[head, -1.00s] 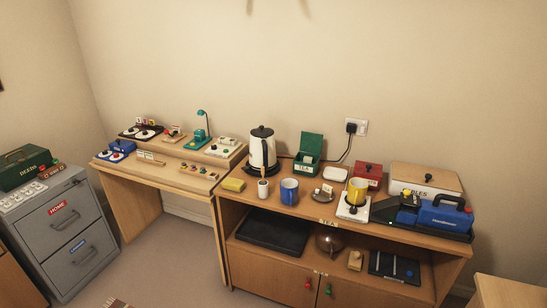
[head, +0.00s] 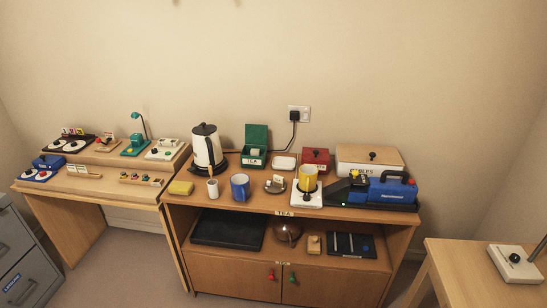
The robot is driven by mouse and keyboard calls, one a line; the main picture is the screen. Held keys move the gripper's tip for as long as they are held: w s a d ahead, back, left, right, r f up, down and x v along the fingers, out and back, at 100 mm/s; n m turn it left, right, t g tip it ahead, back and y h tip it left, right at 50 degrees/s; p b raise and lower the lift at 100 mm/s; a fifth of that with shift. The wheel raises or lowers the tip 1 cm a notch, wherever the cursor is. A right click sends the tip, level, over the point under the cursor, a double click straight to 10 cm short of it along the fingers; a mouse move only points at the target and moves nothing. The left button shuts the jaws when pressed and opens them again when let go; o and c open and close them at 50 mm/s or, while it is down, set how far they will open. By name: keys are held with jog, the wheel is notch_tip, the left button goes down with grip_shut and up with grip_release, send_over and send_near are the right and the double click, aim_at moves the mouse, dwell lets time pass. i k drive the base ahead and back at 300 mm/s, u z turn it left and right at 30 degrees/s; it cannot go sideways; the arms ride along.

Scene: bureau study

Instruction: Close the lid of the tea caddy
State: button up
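The tea caddy (head: 254,160) is a small green box with a white "TEA" label on its front. It stands at the back of the wooden sideboard, right of the kettle. Its green lid (head: 257,136) is open and stands upright at the back. Something pale shows in its opening. My gripper is not in view.
A white kettle (head: 207,150) stands left of the caddy and a red box (head: 316,158) to its right, past a white dish (head: 284,163). In front are a blue mug (head: 240,188), a white cup (head: 213,189) and a yellow sponge (head: 181,188). A desk (head: 465,275) stands at right.

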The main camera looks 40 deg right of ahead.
aim_at(255, 134)
jog(key=z, duration=0.95)
jog(key=k, duration=0.95)
jog(key=i, duration=0.7)
jog(key=z, duration=0.05)
